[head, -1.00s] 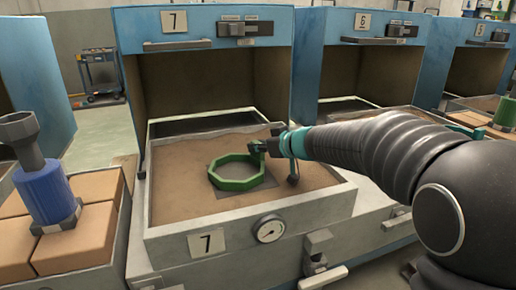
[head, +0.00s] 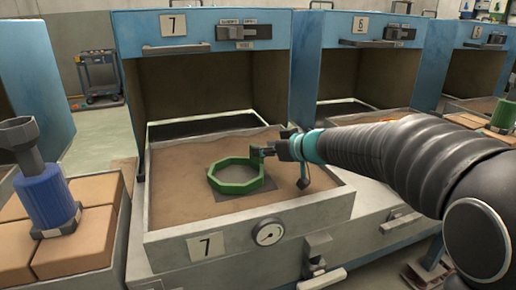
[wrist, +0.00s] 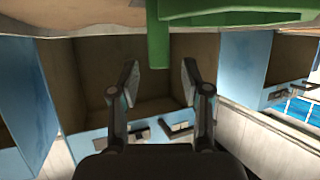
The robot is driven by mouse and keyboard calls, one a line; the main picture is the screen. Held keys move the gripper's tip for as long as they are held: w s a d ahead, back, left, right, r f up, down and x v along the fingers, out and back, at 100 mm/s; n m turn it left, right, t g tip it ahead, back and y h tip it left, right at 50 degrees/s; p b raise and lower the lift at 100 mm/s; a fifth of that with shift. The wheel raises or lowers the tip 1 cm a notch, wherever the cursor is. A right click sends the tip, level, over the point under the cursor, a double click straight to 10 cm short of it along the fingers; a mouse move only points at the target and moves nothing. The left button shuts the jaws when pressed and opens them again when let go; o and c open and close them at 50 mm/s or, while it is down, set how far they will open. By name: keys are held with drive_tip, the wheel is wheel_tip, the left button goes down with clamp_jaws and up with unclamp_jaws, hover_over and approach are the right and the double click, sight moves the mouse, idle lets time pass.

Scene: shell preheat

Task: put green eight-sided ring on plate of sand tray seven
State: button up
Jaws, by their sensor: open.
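The green eight-sided ring (head: 236,187) lies in the sand of sand tray seven (head: 206,248), over the dark flat plate (head: 272,196). Part of the plate shows in front and to the right of the ring; I cannot tell how well centred it is. A small green upright tab stands on the ring's right side. My gripper (head: 268,151) is beside that tab, on its right. The green ring (wrist: 160,35) shows there beyond the fingertips, at the top.
The blue oven marked 7 (head: 172,22) stands open behind the tray. Oven 6 (head: 361,23) is to its right. At left a blue cylinder (head: 48,197) with a grey top stands on tan bricks (head: 72,252). A gauge (head: 269,232) is on the tray front.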

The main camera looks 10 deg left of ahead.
drive_tip(key=v, duration=0.8)
drive_tip(key=shift+r+p, duration=0.15)
drive_tip(key=shift+p, duration=0.2)
drive_tip(key=s+d+r+m+t+h, duration=0.25)
drive_tip(key=d+m+h, duration=0.2)
drive_tip(key=d, duration=0.55)
drive_tip(key=s+d+r+m+t+h, duration=0.2)
drive_tip(key=d+m+t+h, duration=0.3)
drive_tip(key=d, duration=0.4)
drive_tip(key=s+d+f+g+h, duration=0.4)
drive_tip(key=s+d, duration=0.1)
drive_tip(key=s, duration=0.3)
drive_tip(key=s+a+f+g+y, duration=0.1)
drive_tip(key=s+f+g, duration=0.2)
drive_tip(key=s+f, duration=0.2)
drive_tip(key=s+a+f+m+g+y, duration=0.1)
drive_tip(key=s+f+g, duration=0.2)
drive_tip(key=s, duration=0.9)
wheel_tip(320, 180, down, 3)
drive_tip(key=shift+f, duration=0.2)
drive_tip(key=shift+a+y, duration=0.1)
drive_tip(key=shift+y, duration=0.15)
